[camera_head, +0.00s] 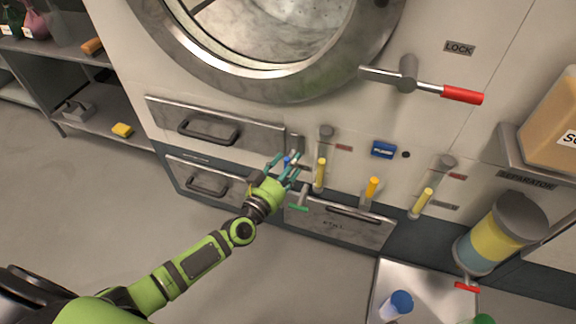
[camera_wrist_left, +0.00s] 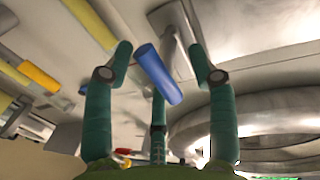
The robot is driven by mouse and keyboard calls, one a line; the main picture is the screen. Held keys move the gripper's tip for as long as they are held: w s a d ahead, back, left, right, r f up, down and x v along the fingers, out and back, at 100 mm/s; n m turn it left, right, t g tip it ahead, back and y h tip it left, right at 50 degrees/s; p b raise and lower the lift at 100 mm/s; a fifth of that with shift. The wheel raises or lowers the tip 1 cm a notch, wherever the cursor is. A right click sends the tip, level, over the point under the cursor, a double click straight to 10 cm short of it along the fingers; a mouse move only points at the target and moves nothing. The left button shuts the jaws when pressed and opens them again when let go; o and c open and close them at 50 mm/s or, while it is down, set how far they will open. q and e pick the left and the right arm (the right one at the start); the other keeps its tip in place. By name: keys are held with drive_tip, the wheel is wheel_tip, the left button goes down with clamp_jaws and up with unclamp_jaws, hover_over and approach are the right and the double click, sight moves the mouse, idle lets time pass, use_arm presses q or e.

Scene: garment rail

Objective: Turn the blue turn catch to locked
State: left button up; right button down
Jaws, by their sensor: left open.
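The blue turn catch (camera_wrist_left: 158,74) shows in the left wrist view as a blue cylindrical handle between the fingers of my left gripper (camera_wrist_left: 160,58). In the head view only a small blue bit of the catch (camera_head: 288,160) shows, beside a grey metal fitting at the drawer's right end. My left gripper (camera_head: 284,165) reaches it there from below, with its teal fingers spread. The fingers are open around the handle; I cannot tell whether any finger touches it. The catch's mount and exact angle are partly hidden. My right gripper is not in view.
Yellow-handled levers (camera_head: 321,175) stand close to the right of my left gripper, with a green-handled lever (camera_head: 299,208) just below. A blue labelled box (camera_head: 383,150) and a red-handled LOCK lever (camera_head: 462,95) are farther right. Drawers (camera_head: 215,127) lie left; the floor at left is clear.

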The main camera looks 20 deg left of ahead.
use_arm(q)
clamp_jaws()
